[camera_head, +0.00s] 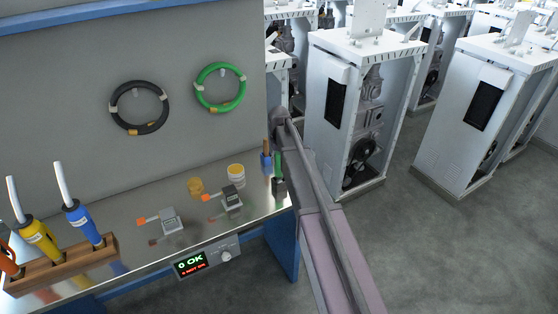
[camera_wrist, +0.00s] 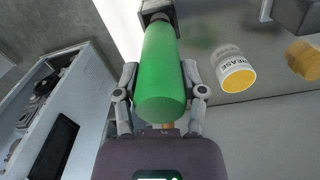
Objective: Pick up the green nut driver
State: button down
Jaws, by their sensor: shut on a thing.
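The green nut driver (camera_wrist: 160,85) fills the middle of the wrist view, its thick green handle pointing toward my palm. Its far end meets a dark block (camera_wrist: 160,8), and I cannot tell whether it still sits in it. My gripper (camera_wrist: 160,70) is shut on the handle, one finger on each side. In the head view a strip of the green nut driver (camera_head: 277,164) shows beside my arm, above a small dark block (camera_head: 279,187) at the bench's right end. My fingers are largely hidden there.
A blue holder (camera_head: 267,163) stands close left of the driver. A white grease tub (camera_head: 236,175), a yellow roll (camera_head: 195,187) and two small grey devices are farther left. A wooden rack (camera_head: 65,262) holds coloured tools. White cabinets (camera_head: 360,110) stand beyond the bench.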

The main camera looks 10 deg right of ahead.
jog(key=shift+r+p, duration=4.4)
jog(key=shift+r, duration=0.2)
jog(key=shift+f+b, duration=0.95)
jog(key=shift+s, duration=0.15)
